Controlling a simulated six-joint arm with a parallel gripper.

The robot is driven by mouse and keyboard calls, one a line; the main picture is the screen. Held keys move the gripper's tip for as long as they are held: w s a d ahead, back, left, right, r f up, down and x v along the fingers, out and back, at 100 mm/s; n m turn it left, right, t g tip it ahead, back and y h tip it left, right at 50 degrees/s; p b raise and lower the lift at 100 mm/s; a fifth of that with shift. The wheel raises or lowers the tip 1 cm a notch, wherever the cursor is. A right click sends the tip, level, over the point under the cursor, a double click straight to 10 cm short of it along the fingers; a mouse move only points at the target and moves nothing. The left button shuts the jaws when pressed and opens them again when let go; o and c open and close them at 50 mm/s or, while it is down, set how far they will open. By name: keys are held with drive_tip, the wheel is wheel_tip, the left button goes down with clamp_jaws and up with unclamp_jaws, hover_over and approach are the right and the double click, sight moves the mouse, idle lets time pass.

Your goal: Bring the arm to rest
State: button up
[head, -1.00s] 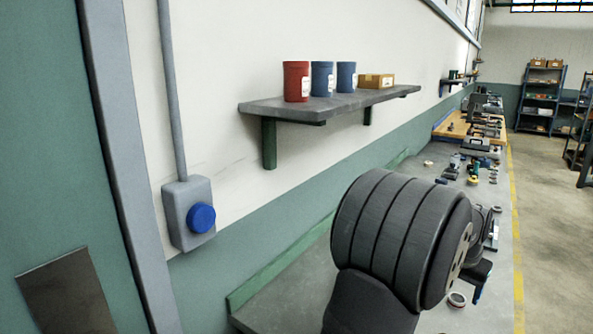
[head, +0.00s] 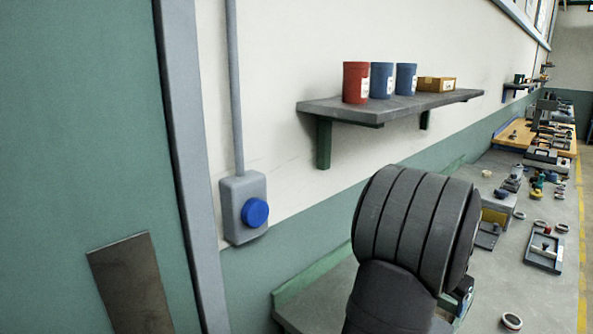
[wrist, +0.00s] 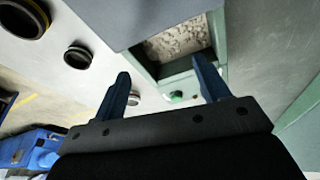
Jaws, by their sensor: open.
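My arm's thick black joint rises from the bottom of the head view, over the near end of the grey bench (head: 320,296). My gripper (wrist: 166,82) shows in the wrist view with its two blue fingers spread apart. Nothing is between the fingers. Beyond the fingertips is a grey and green box-like unit with an opening (wrist: 180,45) that shows a rough, pale inside. In the head view the gripper is mostly hidden behind my arm.
Dark rings (wrist: 78,57) lie on the bench, and one ring (head: 511,322) is right of my arm. A tray (head: 544,251) holds small parts. A wall shelf (head: 400,105) carries a red can (head: 356,82), blue cans and a box. A blue-knobbed switch box (head: 244,208) is left.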

drive_tip(key=shift+w+a+f, duration=0.25)
drive_tip(key=shift+w+f, duration=0.2)
drive_tip(key=shift+w, duration=0.3)
drive_tip(key=s+d+r, duration=0.4)
drive_tip(key=s+r, duration=0.2)
drive_tip(key=s, duration=0.4)
drive_tip(key=d, duration=0.8)
drive_tip(key=shift+s+d, duration=0.2)
drive_tip(key=shift+s, duration=0.05)
